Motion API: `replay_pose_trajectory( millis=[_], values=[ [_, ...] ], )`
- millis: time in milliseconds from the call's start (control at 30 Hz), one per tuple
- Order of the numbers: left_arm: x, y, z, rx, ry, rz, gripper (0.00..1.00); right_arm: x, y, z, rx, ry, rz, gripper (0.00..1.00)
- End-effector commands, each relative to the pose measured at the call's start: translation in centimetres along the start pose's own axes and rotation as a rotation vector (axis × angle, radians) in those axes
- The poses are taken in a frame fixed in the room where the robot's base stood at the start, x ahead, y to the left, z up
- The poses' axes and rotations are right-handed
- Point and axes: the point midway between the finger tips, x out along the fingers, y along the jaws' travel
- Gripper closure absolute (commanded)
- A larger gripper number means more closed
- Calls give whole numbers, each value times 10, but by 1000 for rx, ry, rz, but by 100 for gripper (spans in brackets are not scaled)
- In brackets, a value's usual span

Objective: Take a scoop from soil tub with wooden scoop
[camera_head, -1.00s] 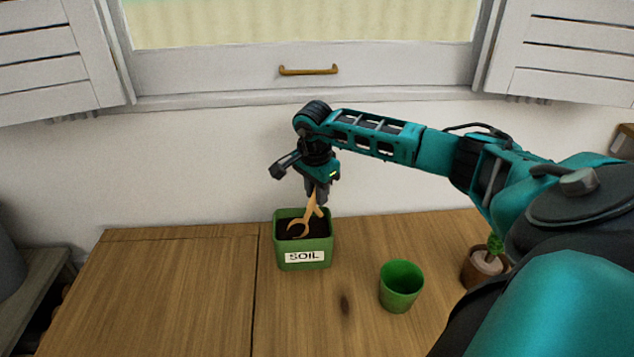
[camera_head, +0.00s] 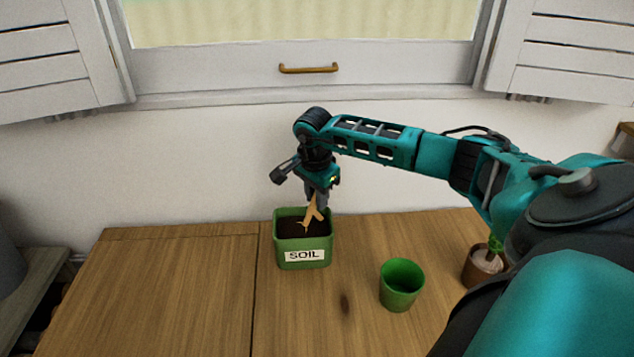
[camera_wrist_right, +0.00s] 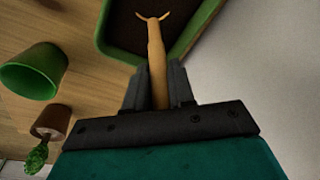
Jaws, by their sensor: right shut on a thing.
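The green soil tub (camera_head: 283,256), labelled SOIL, stands on the wooden counter and holds dark soil. It also shows at the top of the right wrist view (camera_wrist_right: 112,48). My right gripper (camera_head: 316,200) is above the tub, pointing down, shut on the handle of the wooden scoop (camera_head: 311,214). In the right wrist view the scoop's handle (camera_wrist_right: 157,65) runs between the fingers (camera_wrist_right: 158,85) out over the soil. The scoop's head is at the soil and mostly hidden; I cannot tell how deep it is. My left gripper is not in view.
An empty-looking green pot (camera_head: 401,285) stands to the right of the tub. A small potted plant (camera_head: 484,267) is further right, partly behind my right arm. The counter left of the tub is clear. A white wall and window sill (camera_head: 300,98) are behind.

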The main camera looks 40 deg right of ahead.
Motion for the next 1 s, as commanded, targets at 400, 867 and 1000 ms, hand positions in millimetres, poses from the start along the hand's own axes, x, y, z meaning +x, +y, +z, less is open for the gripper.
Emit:
replay_pose_trajectory(
  millis=[400, 867, 1000],
  values=[
    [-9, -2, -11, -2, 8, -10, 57, -23, -2, -3, 0, 1, -1, 100],
    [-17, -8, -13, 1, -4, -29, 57, -50, -4, -7, 1, 1, -1, 100],
    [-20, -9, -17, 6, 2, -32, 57, -59, -5, -8, 1, 1, -1, 100]
  ],
)
